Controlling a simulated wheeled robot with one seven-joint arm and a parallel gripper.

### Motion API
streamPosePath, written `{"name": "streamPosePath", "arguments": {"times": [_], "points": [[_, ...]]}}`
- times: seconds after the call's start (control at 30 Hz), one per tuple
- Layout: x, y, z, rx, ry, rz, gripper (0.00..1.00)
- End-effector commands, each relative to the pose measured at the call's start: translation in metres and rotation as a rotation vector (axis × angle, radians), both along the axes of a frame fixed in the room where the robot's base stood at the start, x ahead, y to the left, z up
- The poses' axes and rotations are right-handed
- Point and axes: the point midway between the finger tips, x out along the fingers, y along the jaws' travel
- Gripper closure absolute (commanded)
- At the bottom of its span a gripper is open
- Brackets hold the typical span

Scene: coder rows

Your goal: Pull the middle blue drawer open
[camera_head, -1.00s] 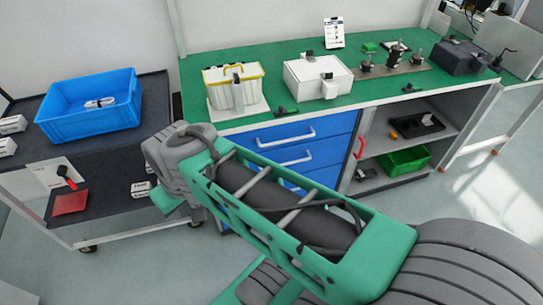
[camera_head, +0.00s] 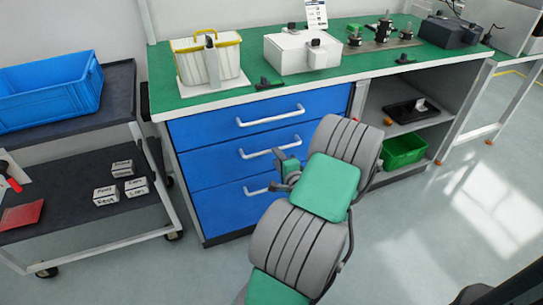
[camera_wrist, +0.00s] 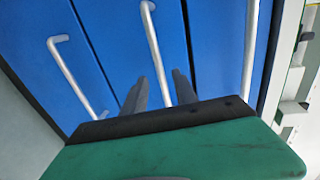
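The blue cabinet has three stacked drawers, all flush and shut. The middle blue drawer (camera_head: 215,167) has a white bar handle (camera_head: 258,151). In the wrist view this handle (camera_wrist: 154,42) runs between the two grey fingers of my gripper (camera_wrist: 160,84). The fingers stand apart on either side of the bar, with gaps visible, so my gripper is open. Whether the fingertips reach past the bar is hard to tell. In the head view my gripper (camera_head: 284,160) is at the right part of the middle handle, partly hidden by my arm.
The top drawer handle (camera_head: 270,117) and bottom drawer handle (camera_head: 255,191) lie close above and below. A green worktop (camera_head: 215,101) overhangs the cabinet. A black cart (camera_head: 72,174) stands left, and an open shelf with a green bin (camera_head: 404,151) is right. The floor in front is clear.

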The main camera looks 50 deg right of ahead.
Motion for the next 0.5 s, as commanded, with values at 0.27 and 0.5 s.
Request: {"name": "streamPosePath", "arguments": {"times": [0.27, 0.5], "points": [[0.044, -0.024, -0.010, -0.002, 0.002, 0.006, 0.66], [0.050, -0.028, -0.010, -0.002, 0.003, 0.004, 0.66]]}}
